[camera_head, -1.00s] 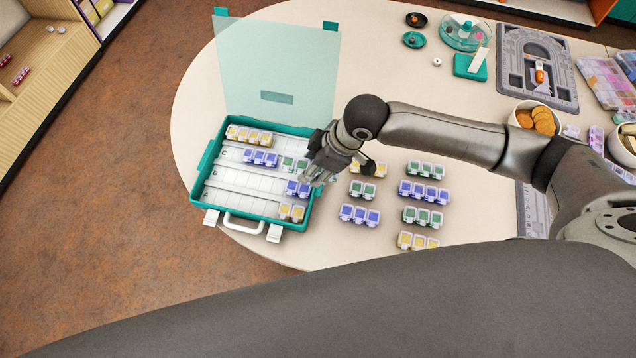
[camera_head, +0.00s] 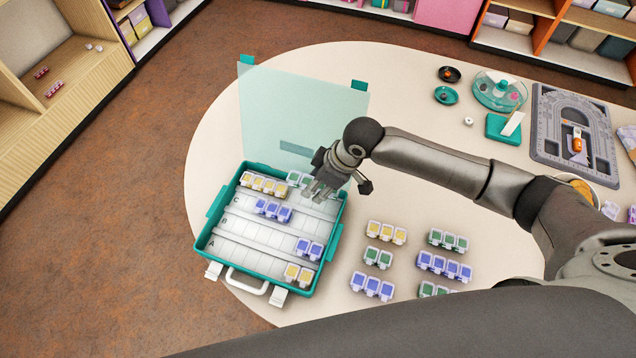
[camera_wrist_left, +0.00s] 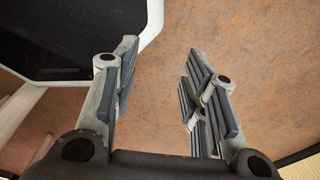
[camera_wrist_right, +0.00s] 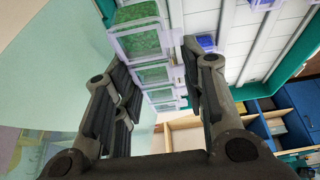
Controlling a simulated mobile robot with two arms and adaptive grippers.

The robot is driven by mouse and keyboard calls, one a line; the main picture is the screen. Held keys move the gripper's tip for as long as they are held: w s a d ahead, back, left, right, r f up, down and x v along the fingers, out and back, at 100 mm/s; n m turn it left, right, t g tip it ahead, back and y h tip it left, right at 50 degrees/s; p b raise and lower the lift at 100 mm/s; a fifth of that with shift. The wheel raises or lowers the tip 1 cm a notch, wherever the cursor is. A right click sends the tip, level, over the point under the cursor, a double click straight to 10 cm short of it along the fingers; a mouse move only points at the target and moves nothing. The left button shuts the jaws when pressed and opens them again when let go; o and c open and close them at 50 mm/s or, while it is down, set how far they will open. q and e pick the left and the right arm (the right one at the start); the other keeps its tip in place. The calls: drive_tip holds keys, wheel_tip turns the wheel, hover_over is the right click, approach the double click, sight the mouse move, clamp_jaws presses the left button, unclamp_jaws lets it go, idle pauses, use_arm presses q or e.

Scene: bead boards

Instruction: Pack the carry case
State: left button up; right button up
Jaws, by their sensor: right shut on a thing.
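The teal carry case (camera_head: 210,229) stands open, its clear lid (camera_head: 300,110) raised at the back. Its lettered rows hold a yellow strip (camera_head: 264,184) at the back left, a blue strip (camera_head: 273,210) in row C, a blue pair (camera_head: 309,249) and a yellow pair (camera_head: 299,273) at the right. My right gripper (camera_head: 320,190) is shut on a green-filled strip (camera_head: 294,178), at the back row right of the yellow strip; it also shows between the fingers in the right wrist view (camera_wrist_right: 150,72). Whether it touches the tray is unclear. My left gripper (camera_wrist_left: 162,58) is open and empty.
Loose strips lie right of the case: yellow (camera_head: 386,232), a green pair (camera_head: 378,258), blue (camera_head: 371,286), green (camera_head: 448,240), longer blue (camera_head: 445,267) and green (camera_head: 430,290). A grey bead board (camera_head: 550,125) and teal dishes (camera_head: 446,95) are farther back.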

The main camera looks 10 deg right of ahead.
drive_tip(key=shift+f+b, duration=1.15)
drive_tip(key=shift+f, duration=0.05)
drive_tip(key=shift+f+b, duration=1.35)
drive_tip(key=shift+b, duration=0.3)
drive_tip(key=o, duration=1.1)
drive_tip(key=shift+r, duration=0.1)
wheel_tip(320, 180, up, 7)
drive_tip(key=p, duration=0.8)
drive_tip(key=shift+r+p, duration=0.2)
drive_tip(key=shift+p, duration=0.2)
